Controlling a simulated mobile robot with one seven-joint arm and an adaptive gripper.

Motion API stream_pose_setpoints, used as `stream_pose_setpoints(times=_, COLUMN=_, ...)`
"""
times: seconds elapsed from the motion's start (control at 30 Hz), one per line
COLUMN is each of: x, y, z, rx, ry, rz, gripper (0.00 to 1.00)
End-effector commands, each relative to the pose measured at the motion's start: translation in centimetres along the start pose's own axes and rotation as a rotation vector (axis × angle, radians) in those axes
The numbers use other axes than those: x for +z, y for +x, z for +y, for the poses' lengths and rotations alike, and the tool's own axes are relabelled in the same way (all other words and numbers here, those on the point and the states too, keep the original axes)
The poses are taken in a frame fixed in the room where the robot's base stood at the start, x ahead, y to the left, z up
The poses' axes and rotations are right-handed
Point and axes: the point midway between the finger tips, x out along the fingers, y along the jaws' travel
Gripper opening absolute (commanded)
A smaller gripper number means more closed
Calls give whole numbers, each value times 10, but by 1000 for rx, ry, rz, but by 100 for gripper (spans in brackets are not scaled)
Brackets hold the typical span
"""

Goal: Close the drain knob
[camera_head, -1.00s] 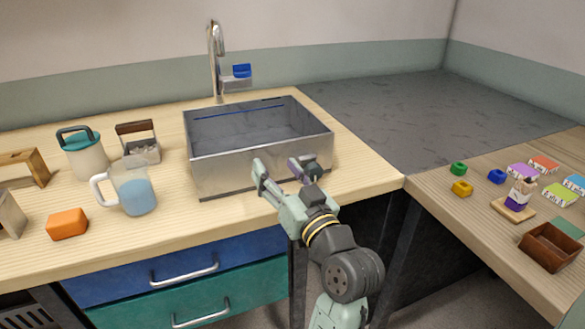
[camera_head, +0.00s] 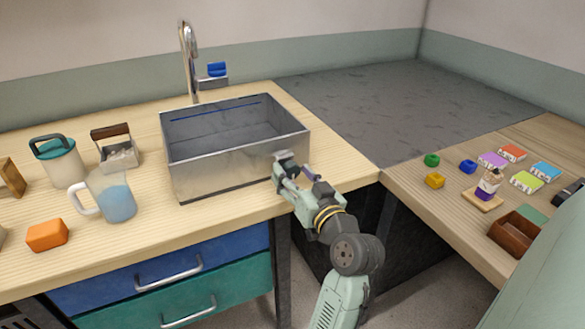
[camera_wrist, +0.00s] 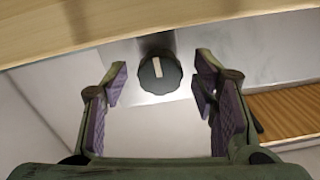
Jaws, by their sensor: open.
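The drain knob (camera_wrist: 158,74) is a dark, ribbed round knob with a pale bar mark on its face. It shows near the middle of the wrist view, mounted on a shiny metal plate, its mark close to upright. My gripper (camera_wrist: 158,90) is open, one purple-padded finger to each side of the knob with gaps on both sides. In the head view my gripper (camera_head: 296,172) is at the right front corner of the metal sink (camera_head: 215,165). I cannot make out the knob in the head view.
A faucet (camera_head: 188,60) stands behind the sink. A jug (camera_head: 108,198), a teal-lidded container (camera_head: 60,162) and an orange block (camera_head: 47,236) are on the counter at left. The right table holds several small items. A wooden edge (camera_wrist: 100,25) crosses the top of the wrist view.

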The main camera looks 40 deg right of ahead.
Motion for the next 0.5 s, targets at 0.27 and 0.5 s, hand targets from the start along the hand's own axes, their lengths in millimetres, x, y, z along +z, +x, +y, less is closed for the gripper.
stream_pose_setpoints(times=0.27, x=0, y=11, z=0, rx=0, ry=0, rz=0, gripper=53)
stream_pose_setpoints(times=0.5, x=0, y=11, z=0, rx=0, ry=0, rz=0, gripper=47)
